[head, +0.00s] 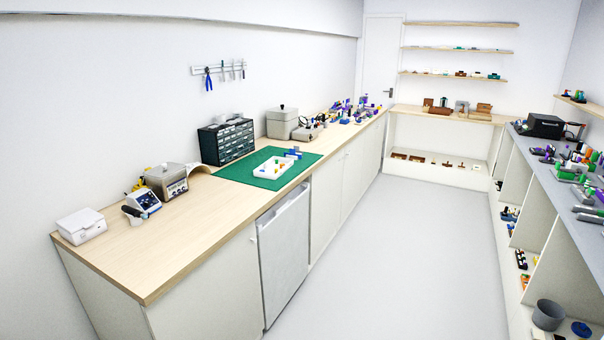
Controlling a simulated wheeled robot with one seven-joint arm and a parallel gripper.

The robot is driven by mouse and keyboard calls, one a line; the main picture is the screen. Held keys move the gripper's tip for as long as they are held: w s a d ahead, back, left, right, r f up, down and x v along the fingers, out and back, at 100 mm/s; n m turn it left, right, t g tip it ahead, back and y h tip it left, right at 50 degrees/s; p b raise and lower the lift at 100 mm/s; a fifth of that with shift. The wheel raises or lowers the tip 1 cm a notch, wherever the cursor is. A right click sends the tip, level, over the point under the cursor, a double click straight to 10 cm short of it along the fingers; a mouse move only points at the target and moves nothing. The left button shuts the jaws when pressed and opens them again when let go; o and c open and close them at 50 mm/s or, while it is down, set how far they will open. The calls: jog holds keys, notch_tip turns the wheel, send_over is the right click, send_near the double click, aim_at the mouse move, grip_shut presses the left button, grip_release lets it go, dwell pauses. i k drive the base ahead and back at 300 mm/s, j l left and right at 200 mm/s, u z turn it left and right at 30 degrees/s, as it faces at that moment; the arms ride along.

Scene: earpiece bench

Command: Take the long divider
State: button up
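I cannot make out a long divider for certain; the small items are too far away to tell apart. A white tray (264,172) with small coloured pieces in it lies on the green mat (235,168) on the wooden bench. A small blue piece (293,153) is beside the tray on the mat. My gripper is not in view.
The wooden bench (165,245) runs along the left wall, its near front end bare. It bears a white box (81,226), a dark drawer cabinet (227,141) and a grey box (282,122). A cluttered grey counter (540,165) stands right. The floor (420,260) between is clear.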

aim_at(292, 152)
jog(key=i+l+z, duration=0.15)
jog(key=i+z, duration=0.2)
jog(key=i, duration=0.3)
jog(key=i+z, duration=0.4)
jog(key=i, duration=2)
jog(key=i+u, duration=0.35)
jog(key=i+l+u, duration=0.35)
jog(key=i, duration=0.2)
jog(key=i+u, duration=0.2)
jog(key=u, duration=0.3)
jog(key=i+u, duration=0.15)
jog(key=u, duration=0.3)
jog(key=i+l+u, duration=0.1)
jog(key=u, duration=0.4)
jog(key=i+l+u, duration=0.2)
jog(key=u, duration=0.25)
jog(key=i+l+u, duration=0.1)
jog(key=u, duration=0.4)
jog(key=i+l+u, duration=0.25)
jog(key=l+u, duration=0.25)
jog(key=i+l+u, duration=0.1)
jog(key=l+u, duration=0.15)
